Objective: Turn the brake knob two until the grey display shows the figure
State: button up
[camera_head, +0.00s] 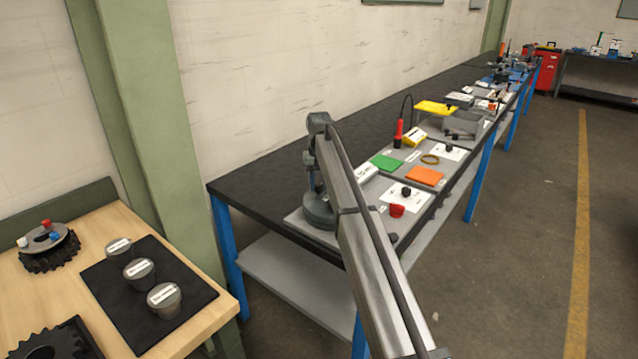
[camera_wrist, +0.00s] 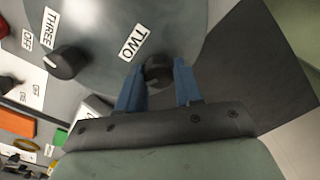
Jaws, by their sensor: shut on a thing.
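Brake knob two (camera_wrist: 158,72) is a dark round knob on a grey round plate (camera_wrist: 100,20), beside a white label reading TWO (camera_wrist: 132,43). My gripper (camera_wrist: 158,84) has its blue fingers on both sides of this knob and is shut on it. In the head view the grey round body (camera_head: 320,211) stands on the near end of the bench below my wrist, and the knob cannot be made out there. I cannot make out a grey display with a readable figure in either view.
A second dark knob (camera_wrist: 68,62) sits beside a label reading THREE (camera_wrist: 49,24). A red knob (camera_head: 397,210), an orange plate (camera_head: 425,176) and a green plate (camera_head: 386,162) lie farther along the bench. A wooden table (camera_head: 100,225) with labelled round tins stands at left.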

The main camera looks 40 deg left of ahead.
aim_at(319, 184)
jog(key=n, duration=0.5)
jog(key=shift+n, duration=0.3)
jog(key=n, duration=0.5)
jog(key=shift+n, duration=0.4)
jog(key=o, duration=1)
jog(key=shift+o, duration=0.2)
jog(key=shift+r, duration=0.1)
notch_tip(319, 184, up, 14)
jog(key=shift+f, duration=0.2)
